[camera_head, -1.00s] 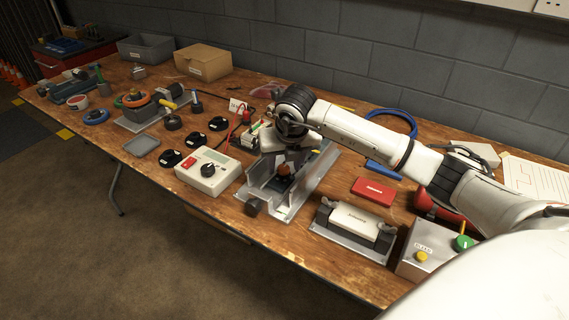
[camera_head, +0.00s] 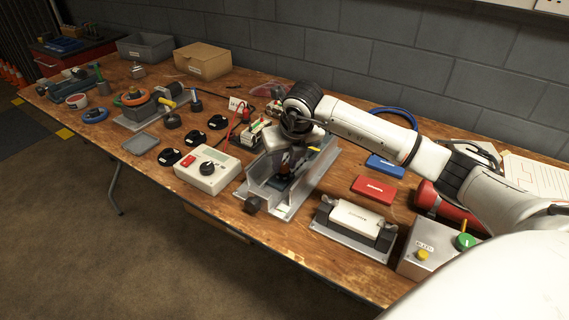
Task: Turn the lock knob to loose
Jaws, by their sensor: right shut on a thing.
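The metal channel fixture (camera_head: 262,187) stands on the bench in the middle of the view. A small dark knob (camera_head: 283,174) with a trace of orange stands inside it; I take it for the lock knob. My right gripper (camera_head: 287,163) points down into the channel, shut on this knob and hiding most of it. The knob's turn position and any marking are hidden or too small to read. A black round knob (camera_head: 252,204) sits at the fixture's front end, apart from the gripper. My left gripper is not in view.
A white meter box (camera_head: 208,171) with a black dial stands left of the fixture. A grey cradle with a white block (camera_head: 354,218) and a red box (camera_head: 373,188) lie to the right. A control box (camera_head: 423,257) is near right. A blue box (camera_head: 386,166) lies behind.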

